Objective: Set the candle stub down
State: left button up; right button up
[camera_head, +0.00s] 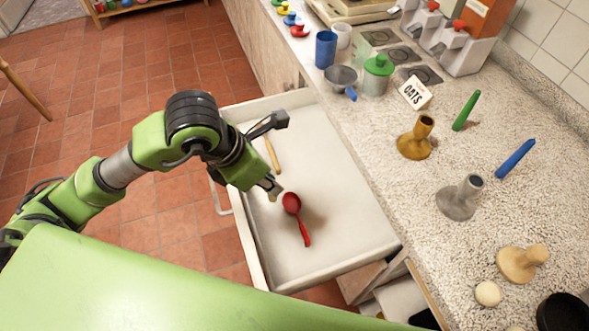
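My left gripper (272,187) hangs over the open drawer (345,252), its fingertips close to the bowl of a red spoon (293,206). I cannot tell whether the fingers are apart or touch the spoon. No candle stub shows clearly in the gripper. A green candle-like stick (466,110) and a blue one (515,159) lie on the counter at the right. My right gripper is out of view.
A mallet-like tool with a tan handle (272,155) lies in the drawer.

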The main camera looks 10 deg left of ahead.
pick_arm(q)
jog(key=w+f+p, duration=0.1)
jog(key=w+f, duration=0.2)
jog(key=w+f+p, duration=0.1)
jog(key=w+f, duration=0.3)
jog(key=w+a+f+p, duration=0.1)
jog(key=w+f, duration=0.2)
jog(key=f, duration=0.1)
jog(key=shift+w, duration=0.35)
jog(key=shift+f, duration=0.35)
jog(key=shift+f, duration=0.15)
jog(key=o, duration=0.8)
